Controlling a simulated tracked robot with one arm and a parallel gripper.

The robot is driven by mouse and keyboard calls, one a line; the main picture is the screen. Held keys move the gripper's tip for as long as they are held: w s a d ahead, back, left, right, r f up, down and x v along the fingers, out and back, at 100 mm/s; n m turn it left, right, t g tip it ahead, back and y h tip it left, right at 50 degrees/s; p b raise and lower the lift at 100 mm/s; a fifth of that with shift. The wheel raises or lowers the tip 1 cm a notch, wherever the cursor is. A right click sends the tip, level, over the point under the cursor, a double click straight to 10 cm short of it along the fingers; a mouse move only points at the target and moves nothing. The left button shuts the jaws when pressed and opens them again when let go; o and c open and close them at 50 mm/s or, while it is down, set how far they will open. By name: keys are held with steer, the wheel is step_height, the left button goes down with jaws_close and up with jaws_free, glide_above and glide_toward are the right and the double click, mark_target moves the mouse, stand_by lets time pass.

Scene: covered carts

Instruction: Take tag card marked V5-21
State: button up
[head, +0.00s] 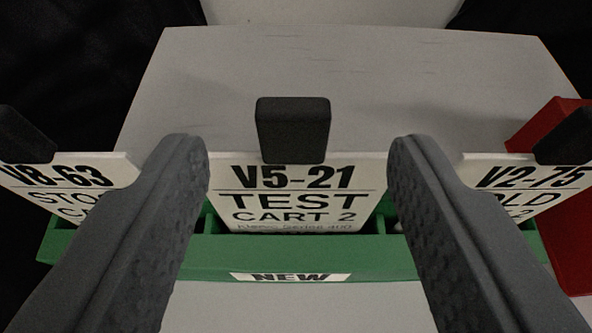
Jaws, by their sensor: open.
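The tag card marked V5-21 (292,203) stands upright in the middle of a green holder (200,256). It is white with black print reading "TEST CART 2", and a black block-shaped grip (292,125) sits at its top edge. The card's lower part is hidden behind the holder's front wall. My gripper (297,155) is open, with one grey finger to the left of the card and the other to the right. Nothing is held between the fingers; whether they touch the card's edges I cannot tell.
A card marked V8-63 (62,176) stands at the left and one marked V2-75 (532,178) at the right, each with a black grip. The holder bears a "NEW" label (291,277). A grey surface (340,75) lies behind. A red object (568,245) is at the right edge.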

mark_target(293, 134)
steer(key=shift+p+x, duration=0.4)
steer(key=shift+x, duration=2.35)
steer(key=shift+s+a+f, duration=0.1)
steer(key=shift+f, duration=0.05)
jaws_close()
